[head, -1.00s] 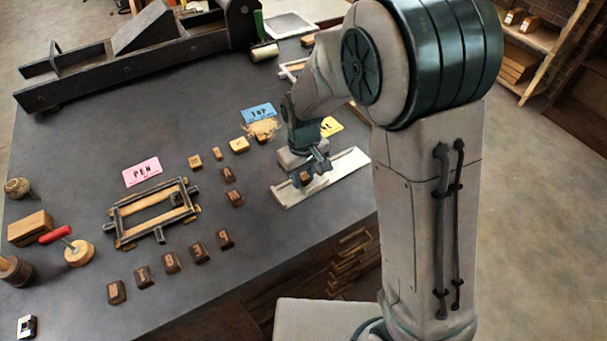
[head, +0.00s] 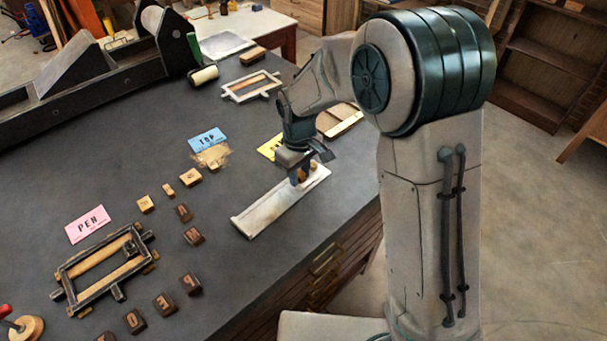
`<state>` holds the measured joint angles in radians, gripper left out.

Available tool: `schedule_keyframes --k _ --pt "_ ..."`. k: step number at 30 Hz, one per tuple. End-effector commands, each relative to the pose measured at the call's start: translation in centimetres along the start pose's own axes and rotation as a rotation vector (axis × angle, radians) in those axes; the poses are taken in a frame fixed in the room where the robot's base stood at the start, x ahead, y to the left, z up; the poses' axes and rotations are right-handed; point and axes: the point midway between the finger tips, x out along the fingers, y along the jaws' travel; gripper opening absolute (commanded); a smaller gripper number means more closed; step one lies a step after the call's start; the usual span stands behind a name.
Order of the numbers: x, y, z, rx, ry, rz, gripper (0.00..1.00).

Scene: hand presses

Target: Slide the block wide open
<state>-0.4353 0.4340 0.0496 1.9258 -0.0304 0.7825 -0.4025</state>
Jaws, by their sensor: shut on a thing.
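A long pale metal tray (head: 268,208) with a raised edge, like a composing stick, lies near the table's right edge. My gripper (head: 302,177) points down over its far right end, shut on a small brownish block (head: 312,168) that sits in the tray. The gripper's fingers hide most of the block. The tray's left part, from its near end up to the gripper, is bare and empty.
Yellow (head: 270,147), blue (head: 207,139) and pink (head: 88,224) cards lie on the table. Several letter blocks (head: 193,236) and a dark frame (head: 100,265) lie to the left. A pale frame (head: 252,86) lies behind.

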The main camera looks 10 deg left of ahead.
Motion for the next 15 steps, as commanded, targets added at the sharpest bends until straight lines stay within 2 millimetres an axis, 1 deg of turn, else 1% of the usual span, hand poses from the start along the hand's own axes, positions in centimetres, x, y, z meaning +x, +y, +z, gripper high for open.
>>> schedule_keyframes --k 5,6,7,8,15 --pt "0.0 0.1 0.06 0.003 0.001 0.0 0.0" --pt "0.0 0.14 0.08 0.003 0.001 0.0 0.3" --pt "0.0 0.16 0.09 0.004 0.001 0.0 0.38" --pt "0.0 0.19 0.1 0.005 0.001 0.0 0.44" --pt "-0.01 0.26 0.16 0.007 0.0 0.0 0.44"
